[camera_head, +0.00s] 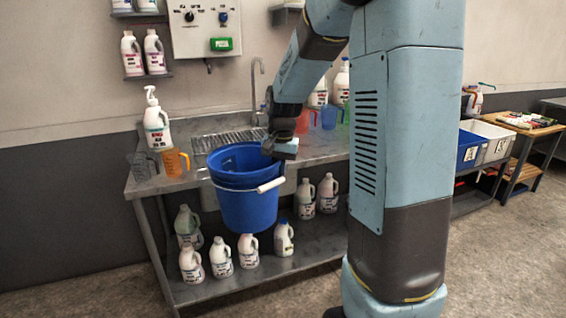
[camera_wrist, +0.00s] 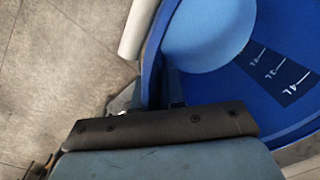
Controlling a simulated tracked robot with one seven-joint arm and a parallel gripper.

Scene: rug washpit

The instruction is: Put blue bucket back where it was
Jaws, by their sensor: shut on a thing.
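The blue bucket (camera_head: 247,208) hangs upright from my gripper (camera_head: 283,147), in front of the steel sink bench (camera_head: 330,153). My gripper is shut on the bucket's rim at its right side. The bucket's white handle grip (camera_head: 271,185) hangs down over its front. In the wrist view the bucket's inside (camera_wrist: 287,110) shows volume marks and a lighter blue round bottom. My gripper (camera_wrist: 172,88) also shows there with its fingers at the rim. The bucket looks empty. Its base is above the lower shelf, in front of the bottles.
Several white bottles (camera_head: 221,257) stand on the lower shelf (camera_head: 235,285). Coloured jugs (camera_head: 329,117) stand behind my arm. A blue crate (camera_head: 470,150) is at right. The floor at left is clear.

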